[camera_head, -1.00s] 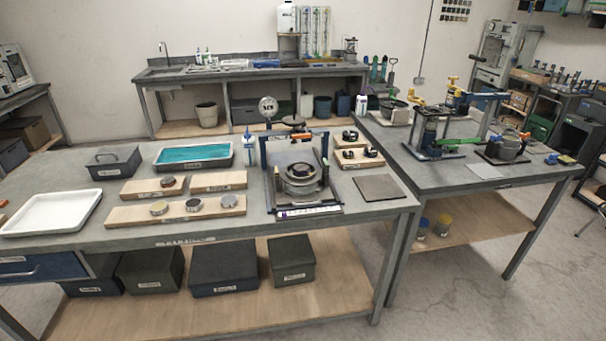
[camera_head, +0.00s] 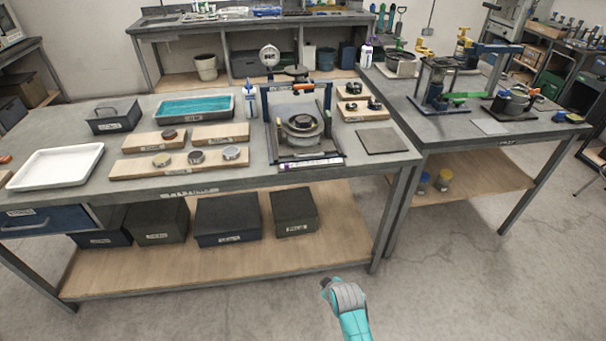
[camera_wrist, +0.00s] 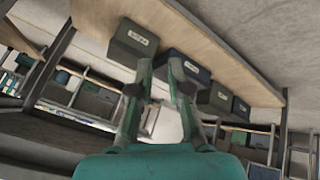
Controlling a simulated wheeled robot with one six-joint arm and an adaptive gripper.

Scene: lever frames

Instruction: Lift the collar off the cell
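A round grey cell (camera_head: 301,139) stands inside a blue-posted lever frame (camera_head: 266,110) on the near bench. A dark ring, which looks like the collar (camera_head: 302,122), sits on top of it; the exact seam between them is too small to tell. My gripper (camera_wrist: 162,68) is open and empty in the wrist view, its two fingers apart and pointing towards the bench's lower shelf. In the head view my teal forearm and grey wrist are low in the picture, in front of the bench and well away from the cell. The cell is not seen in the wrist view.
Wooden boards with metal discs (camera_head: 196,157), a white tray (camera_head: 56,166) and a teal-filled tray (camera_head: 195,108) lie left of the frame. A flat dark plate (camera_head: 382,139) lies right of it. Dark boxes (camera_head: 227,220) fill the lower shelf. A second bench (camera_head: 450,130) with other apparatus adjoins right.

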